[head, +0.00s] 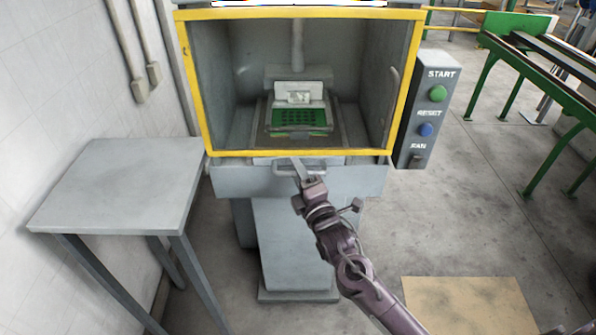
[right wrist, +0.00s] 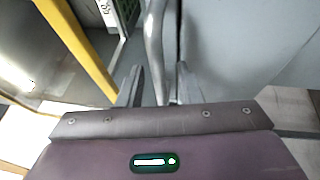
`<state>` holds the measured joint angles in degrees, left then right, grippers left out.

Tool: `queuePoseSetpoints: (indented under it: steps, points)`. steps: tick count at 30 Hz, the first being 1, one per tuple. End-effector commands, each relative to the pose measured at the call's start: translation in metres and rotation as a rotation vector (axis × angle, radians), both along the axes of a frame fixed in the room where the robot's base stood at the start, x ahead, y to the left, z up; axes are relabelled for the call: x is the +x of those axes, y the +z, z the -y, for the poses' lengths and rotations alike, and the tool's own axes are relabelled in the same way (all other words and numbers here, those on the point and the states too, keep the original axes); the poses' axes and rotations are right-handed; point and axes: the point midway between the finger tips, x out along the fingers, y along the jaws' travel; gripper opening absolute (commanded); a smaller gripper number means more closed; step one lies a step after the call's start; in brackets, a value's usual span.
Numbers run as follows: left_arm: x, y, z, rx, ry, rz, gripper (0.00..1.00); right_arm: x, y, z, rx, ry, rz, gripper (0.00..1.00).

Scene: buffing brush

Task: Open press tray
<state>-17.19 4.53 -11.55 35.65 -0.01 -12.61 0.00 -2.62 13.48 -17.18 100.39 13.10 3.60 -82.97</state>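The press tray (head: 342,140) is inside the yellow-framed press, with a green perforated piece (head: 298,120) on it. A grey handle (head: 282,172) sticks out at the front, just below the yellow frame. My right gripper (head: 299,172) is at this handle, with its arm coming from the lower right. In the right wrist view, the handle bar (right wrist: 153,45) runs between the two fingers of my right gripper (right wrist: 158,85). The fingers stand apart, with gaps visible beside the bar. My left gripper is not in view.
The yellow frame (head: 300,153) borders the press opening. A control box (head: 427,105) with green and blue buttons is at its right. A bare grey table (head: 120,180) stands at the left. A green-legged conveyor (head: 535,80) is at the right. A tan board (head: 468,305) lies on the floor.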

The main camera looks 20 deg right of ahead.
Motion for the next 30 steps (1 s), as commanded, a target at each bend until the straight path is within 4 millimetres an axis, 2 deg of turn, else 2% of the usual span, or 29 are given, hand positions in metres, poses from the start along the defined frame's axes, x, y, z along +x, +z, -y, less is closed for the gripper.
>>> queuePoseSetpoints:
  steps: [8, 15, 25, 30]
  points:
    - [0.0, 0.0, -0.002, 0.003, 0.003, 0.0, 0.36, 0.002, 0.0, 0.0, 0.0, 0.0, -0.001, 0.31]
    - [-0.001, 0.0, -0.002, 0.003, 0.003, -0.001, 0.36, 0.001, 0.0, 0.0, 0.0, 0.0, -0.001, 0.0]
    - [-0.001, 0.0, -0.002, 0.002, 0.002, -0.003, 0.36, 0.001, 0.0, 0.0, 0.0, 0.0, -0.001, 0.0]
    - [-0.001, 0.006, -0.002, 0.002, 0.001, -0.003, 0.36, -0.008, 0.001, -0.003, 0.0, 0.001, -0.003, 0.0]
